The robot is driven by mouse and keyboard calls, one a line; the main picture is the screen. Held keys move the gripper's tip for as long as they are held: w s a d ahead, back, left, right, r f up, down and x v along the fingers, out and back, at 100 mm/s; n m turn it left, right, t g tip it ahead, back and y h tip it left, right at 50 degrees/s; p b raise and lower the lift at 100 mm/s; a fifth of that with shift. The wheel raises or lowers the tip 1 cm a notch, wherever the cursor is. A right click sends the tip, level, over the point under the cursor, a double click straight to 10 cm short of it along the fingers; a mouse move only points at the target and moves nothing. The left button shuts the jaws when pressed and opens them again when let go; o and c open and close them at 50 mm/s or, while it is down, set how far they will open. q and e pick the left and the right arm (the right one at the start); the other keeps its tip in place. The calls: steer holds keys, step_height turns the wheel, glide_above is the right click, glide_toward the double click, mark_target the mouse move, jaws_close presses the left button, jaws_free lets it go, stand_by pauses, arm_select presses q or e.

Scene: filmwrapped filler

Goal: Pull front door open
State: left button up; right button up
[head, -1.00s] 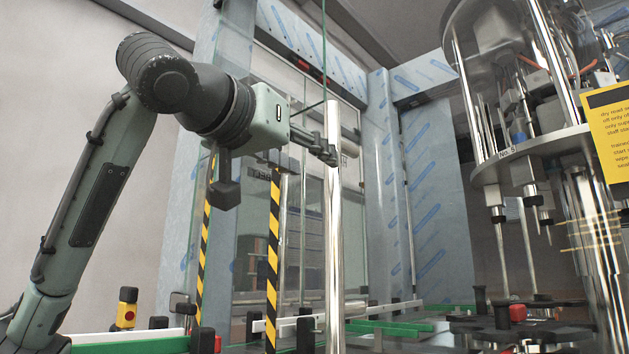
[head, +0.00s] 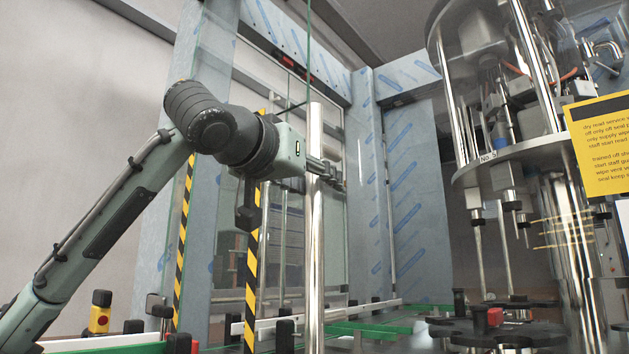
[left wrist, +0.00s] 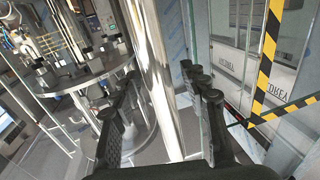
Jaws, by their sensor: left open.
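A tall polished vertical bar (head: 316,250) stands upright in the middle of the head view, at the edge of a clear glass panel that looks like the front door (head: 292,75). How the bar is fixed to the glass is hard to tell. My left gripper (head: 338,176) is at the bar's upper part, with its fingers reaching past it. In the left wrist view the bar (left wrist: 150,75) runs between the two open dark fingers (left wrist: 158,108), and they do not look closed on it. My right gripper is not in view.
A round filling machine (head: 505,165) with rods and nozzles stands at right, with a yellow notice (head: 602,145) in front. Black-yellow striped posts (head: 251,285) stand left of the bar. Green and white rails (head: 375,328) run low behind. A yellow-black button box (head: 100,312) is at lower left.

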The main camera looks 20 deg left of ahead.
arm_select(q)
jaws_close()
stand_by(0.4)
